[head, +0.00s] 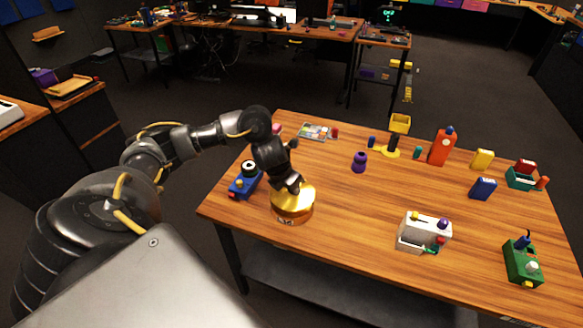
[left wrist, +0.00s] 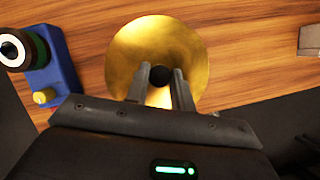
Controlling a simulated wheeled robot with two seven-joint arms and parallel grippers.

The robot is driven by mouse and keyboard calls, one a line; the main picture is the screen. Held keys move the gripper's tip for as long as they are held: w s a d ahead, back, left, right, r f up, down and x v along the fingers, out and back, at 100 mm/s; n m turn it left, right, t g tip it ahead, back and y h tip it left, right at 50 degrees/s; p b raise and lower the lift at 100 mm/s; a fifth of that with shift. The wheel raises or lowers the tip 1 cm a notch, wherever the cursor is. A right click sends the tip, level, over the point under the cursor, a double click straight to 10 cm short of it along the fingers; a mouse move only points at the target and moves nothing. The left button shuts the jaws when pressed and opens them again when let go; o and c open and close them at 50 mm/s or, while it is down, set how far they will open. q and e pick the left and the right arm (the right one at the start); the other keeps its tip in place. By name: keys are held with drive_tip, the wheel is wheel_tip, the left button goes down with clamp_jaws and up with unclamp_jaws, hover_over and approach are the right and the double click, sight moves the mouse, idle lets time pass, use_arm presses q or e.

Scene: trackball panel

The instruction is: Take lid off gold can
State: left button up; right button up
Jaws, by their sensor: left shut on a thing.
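The gold can (head: 291,214) stands on the wooden table near its front left edge. Its domed gold lid (head: 298,195) is on top and also fills the middle of the left wrist view (left wrist: 196,52). My left gripper (head: 293,185) comes down on the lid from above. In the left wrist view its two fingers (left wrist: 160,76) are shut on the dark round knob (left wrist: 160,75) at the lid's centre. The lid looks seated on the can; the head view does not clearly show a gap. My right gripper is not in view.
A blue box with a round dial (head: 244,181) stands just left of the can. A purple figure (head: 359,162) stands behind to the right, and a white panel with a purple ball (head: 424,231) to the right. The wood between can and panel is clear.

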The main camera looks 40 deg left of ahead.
use_arm(q)
drive_tip(key=s+r+p, duration=0.4)
drive_tip(key=s+r, duration=0.5)
drive_tip(key=s, duration=0.5)
drive_tip(key=shift+d+r, duration=0.15)
drive_tip(key=shift+r, duration=0.2)
